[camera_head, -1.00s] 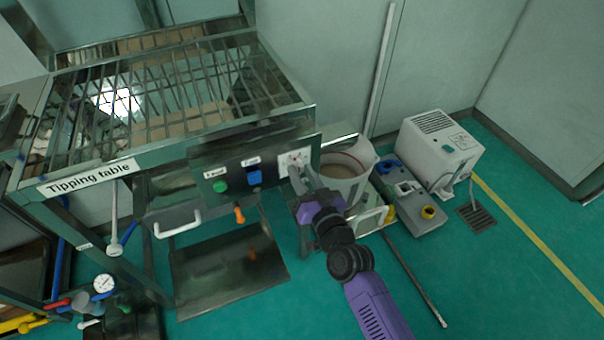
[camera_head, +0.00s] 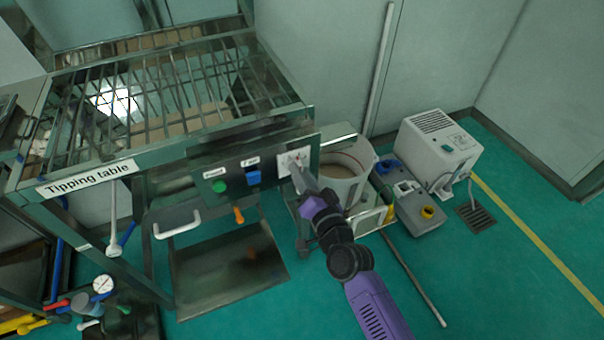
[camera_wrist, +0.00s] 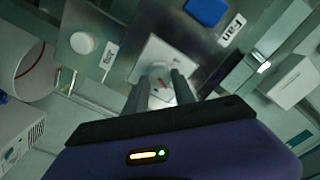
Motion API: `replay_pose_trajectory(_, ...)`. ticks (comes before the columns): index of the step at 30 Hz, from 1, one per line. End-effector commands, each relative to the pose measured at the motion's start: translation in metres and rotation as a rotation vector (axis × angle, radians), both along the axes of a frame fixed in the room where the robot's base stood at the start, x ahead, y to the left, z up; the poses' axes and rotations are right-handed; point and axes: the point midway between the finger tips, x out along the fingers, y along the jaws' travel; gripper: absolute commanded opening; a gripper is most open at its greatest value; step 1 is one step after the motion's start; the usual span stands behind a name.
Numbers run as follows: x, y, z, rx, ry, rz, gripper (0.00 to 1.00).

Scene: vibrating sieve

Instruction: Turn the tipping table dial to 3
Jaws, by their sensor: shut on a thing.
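The tipping table (camera_head: 170,125) has a sloped control panel at its front right. On the panel, a white dial plate (camera_head: 284,160) sits at the right end, and it also shows in the wrist view (camera_wrist: 166,58). My gripper (camera_head: 298,172) is at the dial, its fingers closed on the dial knob. In the wrist view the two fingers (camera_wrist: 158,92) straddle the knob (camera_wrist: 163,91), and a red mark shows beside it. The scale numbers are too small to read, and the fingers partly hide the knob.
A green button (camera_head: 219,186) and a blue switch (camera_head: 253,175) sit left of the dial. An orange handle (camera_head: 239,215) hangs below. A white bucket (camera_head: 343,180) stands close right of my gripper. A grey-white box unit (camera_head: 440,150) stands further right. Green floor is free at the right front.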

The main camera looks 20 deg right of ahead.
Motion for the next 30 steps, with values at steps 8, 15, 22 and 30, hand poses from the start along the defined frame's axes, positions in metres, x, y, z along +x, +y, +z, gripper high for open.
replay_pose_trajectory(8, 0.000, 0.000, 0.000, 0.000, 0.001, -0.001, 0.00)
replay_pose_trajectory(15, 0.000, 0.000, 0.000, 0.000, 0.000, 0.000, 0.52)
replay_pose_trajectory(22, -0.002, 0.000, 0.000, 0.000, 0.000, 0.000, 0.52)
replay_pose_trajectory(30, -0.038, 0.000, -0.003, 0.001, 0.003, 0.000, 0.52)
